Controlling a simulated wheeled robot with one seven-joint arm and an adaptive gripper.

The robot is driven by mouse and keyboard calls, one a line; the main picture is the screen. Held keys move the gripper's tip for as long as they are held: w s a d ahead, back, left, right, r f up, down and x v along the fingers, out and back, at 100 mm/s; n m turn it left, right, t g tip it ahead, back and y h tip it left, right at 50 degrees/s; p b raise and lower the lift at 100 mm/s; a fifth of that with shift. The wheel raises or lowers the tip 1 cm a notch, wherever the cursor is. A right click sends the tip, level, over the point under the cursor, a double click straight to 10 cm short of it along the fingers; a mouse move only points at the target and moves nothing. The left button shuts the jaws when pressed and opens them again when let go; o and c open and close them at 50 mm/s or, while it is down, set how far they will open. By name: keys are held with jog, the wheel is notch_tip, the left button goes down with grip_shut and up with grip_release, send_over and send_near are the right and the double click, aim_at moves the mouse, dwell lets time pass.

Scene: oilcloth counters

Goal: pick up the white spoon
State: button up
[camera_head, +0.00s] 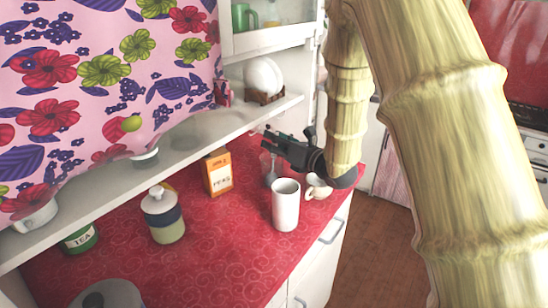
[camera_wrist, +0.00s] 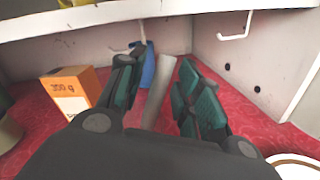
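My gripper (camera_wrist: 157,82) is open, with its two dark green-padded fingers apart in the wrist view. A pale grey-white strip (camera_wrist: 158,95) stands slanted between the fingers, without clear contact on either side. It looks like the white spoon's handle, but its lower end is hidden by my gripper, so I cannot be sure. In the head view my gripper (camera_head: 268,143) points left, above the red counter. A greyish upright shape (camera_head: 269,168) shows below it, too small to identify.
A white cup (camera_head: 286,205) and a small white mug (camera_head: 318,188) stand near the counter's right edge. An orange box (camera_head: 217,173) stands left of my gripper. A blue object (camera_wrist: 148,66) is behind the fingers. A shelf (camera_wrist: 100,15) hangs above.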

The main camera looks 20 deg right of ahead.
grip_shut()
